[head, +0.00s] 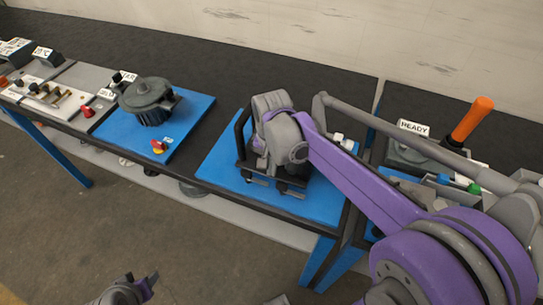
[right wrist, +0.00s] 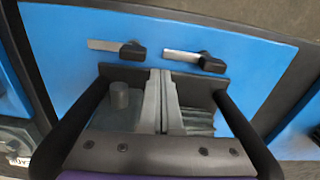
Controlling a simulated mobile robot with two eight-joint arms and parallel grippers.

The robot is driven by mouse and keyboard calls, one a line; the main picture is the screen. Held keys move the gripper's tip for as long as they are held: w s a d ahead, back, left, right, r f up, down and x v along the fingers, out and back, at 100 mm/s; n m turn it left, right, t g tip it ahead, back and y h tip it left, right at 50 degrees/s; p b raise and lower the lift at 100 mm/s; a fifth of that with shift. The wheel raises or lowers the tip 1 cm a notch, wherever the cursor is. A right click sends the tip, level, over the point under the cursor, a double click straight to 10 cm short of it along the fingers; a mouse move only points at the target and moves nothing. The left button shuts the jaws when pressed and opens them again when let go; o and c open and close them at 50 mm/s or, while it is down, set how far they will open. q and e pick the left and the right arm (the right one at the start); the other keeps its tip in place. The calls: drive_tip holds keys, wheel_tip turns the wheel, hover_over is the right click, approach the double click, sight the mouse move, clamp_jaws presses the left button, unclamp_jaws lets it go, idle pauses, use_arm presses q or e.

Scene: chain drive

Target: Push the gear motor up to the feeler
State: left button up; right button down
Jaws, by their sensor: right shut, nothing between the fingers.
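A dark unit with two black side bars (head: 243,130) stands on the middle blue board. I take it for the gear motor, but my right arm hides much of it. In the right wrist view a grey stub (right wrist: 119,95) and ribbed grey metal (right wrist: 200,120) show between the bars. My right gripper (right wrist: 163,85) is shut and empty, pointing down over this unit; whether it touches cannot be told. It also shows in the head view (head: 272,165). My left gripper (head: 142,283) is low at the bottom edge, away from the table. I cannot make out the feeler.
Two black-and-grey clamp levers (right wrist: 130,50) lie on the blue board (right wrist: 240,80) beyond the unit. A round finned grey housing (head: 148,98) stands on the left blue board. At right are a READY sign (head: 413,127) and an orange handle (head: 472,119).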

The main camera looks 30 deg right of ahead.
drive_tip(key=shift+w+d+f, duration=0.1)
drive_tip(key=shift+f, duration=0.8)
drive_tip(key=shift+w+d+r, duration=0.25)
drive_tip(key=shift+w+d, duration=0.6)
drive_tip(key=shift+d, duration=0.05)
drive_tip(key=shift+w+d+p, duration=0.3)
drive_tip(key=shift+w+d, duration=0.1)
drive_tip(key=shift+w, duration=0.05)
drive_tip(key=shift+w+d, duration=0.8)
drive_tip(key=shift+d, duration=0.05)
